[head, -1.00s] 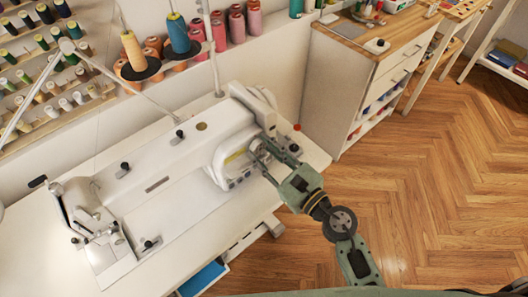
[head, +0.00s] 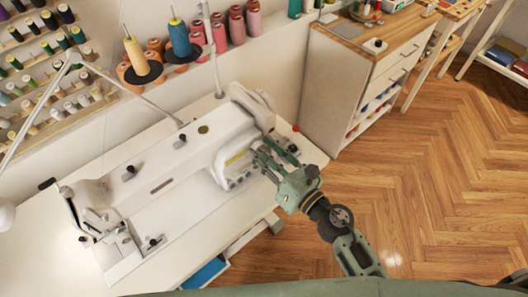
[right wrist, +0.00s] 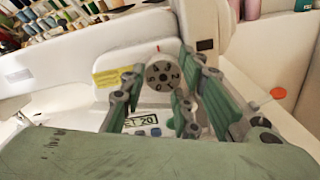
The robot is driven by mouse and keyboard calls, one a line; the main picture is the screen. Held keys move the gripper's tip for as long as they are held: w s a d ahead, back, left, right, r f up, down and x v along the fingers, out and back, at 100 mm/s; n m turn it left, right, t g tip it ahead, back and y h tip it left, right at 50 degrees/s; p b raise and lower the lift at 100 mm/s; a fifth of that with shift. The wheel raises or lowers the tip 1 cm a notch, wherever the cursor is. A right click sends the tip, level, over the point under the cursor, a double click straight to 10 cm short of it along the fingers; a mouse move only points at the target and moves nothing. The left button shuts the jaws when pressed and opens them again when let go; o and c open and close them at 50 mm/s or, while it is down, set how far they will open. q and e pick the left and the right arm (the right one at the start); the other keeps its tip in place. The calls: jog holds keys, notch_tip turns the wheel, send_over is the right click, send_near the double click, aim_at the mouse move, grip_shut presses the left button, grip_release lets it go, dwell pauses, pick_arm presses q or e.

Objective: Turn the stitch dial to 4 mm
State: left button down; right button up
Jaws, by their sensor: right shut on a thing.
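The white sewing machine (head: 180,165) stands on a white table (head: 55,255). In the right wrist view its grey stitch dial (right wrist: 161,75) faces me, with digits around its face. A red mark (right wrist: 158,48) sits just above the dial, and the digits nearest it look like 4 and 3; the exact setting is too small to read surely. My right gripper (right wrist: 160,82) has a finger on either side of the dial and is shut on it. In the head view my right gripper (head: 260,165) is at the machine's right end and hides the dial. My left gripper is not in view.
A small display (right wrist: 142,120) and buttons lie below the dial. A yellow label (right wrist: 110,77) is to its left. Thread spools (head: 178,38) stand behind the machine. A white cabinet (head: 340,85) is at the back right. The wooden floor (head: 430,200) at the right is clear.

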jog(key=shift+s+a, duration=0.15)
jog(key=shift+a, duration=0.05)
dwell(0.3)
jog(key=o, duration=1)
jog(key=shift+r, duration=0.1)
jog(key=shift+d, duration=0.1)
jog(key=v, duration=1.2)
